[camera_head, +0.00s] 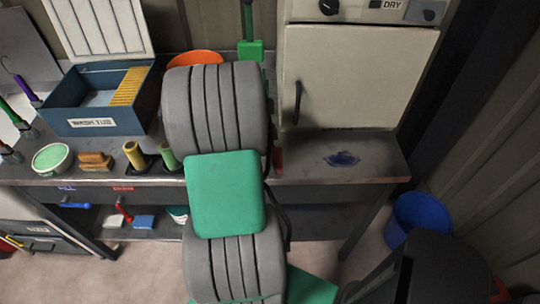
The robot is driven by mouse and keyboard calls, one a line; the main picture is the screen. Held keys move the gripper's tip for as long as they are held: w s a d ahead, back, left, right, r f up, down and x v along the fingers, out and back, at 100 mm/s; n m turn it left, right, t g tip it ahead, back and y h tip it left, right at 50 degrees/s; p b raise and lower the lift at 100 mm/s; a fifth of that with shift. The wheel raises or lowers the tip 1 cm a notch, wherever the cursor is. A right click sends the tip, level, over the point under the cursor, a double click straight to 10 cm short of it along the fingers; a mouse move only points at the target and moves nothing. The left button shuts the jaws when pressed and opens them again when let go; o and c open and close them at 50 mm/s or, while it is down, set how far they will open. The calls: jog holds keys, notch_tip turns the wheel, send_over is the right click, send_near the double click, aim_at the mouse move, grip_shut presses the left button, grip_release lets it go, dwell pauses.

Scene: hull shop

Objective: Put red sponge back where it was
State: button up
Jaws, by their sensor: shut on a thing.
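A small patch of red (278,161) shows on or just above the bench, at the right edge of my grey arm. It may be the red sponge, but most of it is hidden and I cannot tell its shape. My arm runs up the middle of the picture and covers that part of the bench. My gripper is hidden behind the arm links, so I see neither its fingers nor what is between them.
The bench (300,172) holds a blue wash tub (75,125), a green-filled bowl (52,157), brown blocks (95,161) and an orange bowl (195,59). A pale DRY cabinet (355,75) stands at right. A blue bucket (422,215) is on the floor.

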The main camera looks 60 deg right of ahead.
jog(key=shift+f, duration=0.4)
jog(key=shift+f, duration=0.1)
jog(key=shift+f+b, duration=0.15)
jog(key=shift+b, duration=0.2)
jog(key=o, duration=1.3)
jog(key=shift+c, duration=0.2)
jog(key=shift+r, duration=0.2)
